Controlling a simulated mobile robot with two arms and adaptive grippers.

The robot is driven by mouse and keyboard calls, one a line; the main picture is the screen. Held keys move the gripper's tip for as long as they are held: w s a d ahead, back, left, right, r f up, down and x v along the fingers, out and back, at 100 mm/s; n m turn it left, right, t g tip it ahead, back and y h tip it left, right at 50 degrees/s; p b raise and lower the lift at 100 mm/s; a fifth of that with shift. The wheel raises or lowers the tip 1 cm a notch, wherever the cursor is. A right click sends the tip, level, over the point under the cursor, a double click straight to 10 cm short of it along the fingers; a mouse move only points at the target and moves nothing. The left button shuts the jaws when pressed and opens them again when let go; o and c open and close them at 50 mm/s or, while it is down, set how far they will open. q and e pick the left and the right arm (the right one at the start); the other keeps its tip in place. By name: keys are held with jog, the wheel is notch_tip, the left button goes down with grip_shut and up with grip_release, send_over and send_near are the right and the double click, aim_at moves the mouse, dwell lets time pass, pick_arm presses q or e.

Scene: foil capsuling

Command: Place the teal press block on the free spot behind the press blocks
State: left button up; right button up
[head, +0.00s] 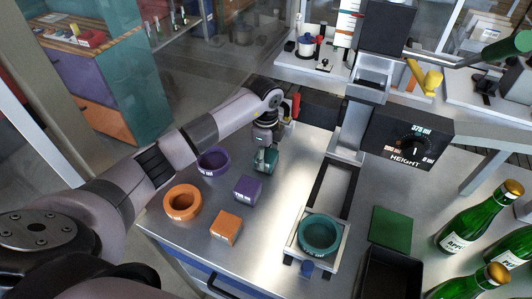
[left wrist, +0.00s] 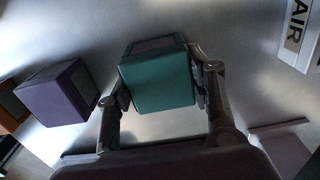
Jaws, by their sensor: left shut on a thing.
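The teal press block (head: 267,160) is between the fingers of my left gripper (head: 264,152), which is shut on it. In the left wrist view the teal block (left wrist: 158,82) fills the space between the two fingers (left wrist: 160,95). I cannot tell whether it touches the steel table. The purple press block (head: 247,189) stands on the table in front of it and also shows in the left wrist view (left wrist: 58,95). The orange press block (head: 226,228) stands further forward. The three blocks form a rough row. My right gripper is not in view.
A purple ring (head: 213,161) and an orange ring (head: 182,202) lie left of the blocks. A green pad (head: 390,229) and green bottles (head: 465,224) are further right.

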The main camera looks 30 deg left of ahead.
pick_arm(q)
jog(key=o, duration=1.3)
jog(key=shift+o, duration=0.2)
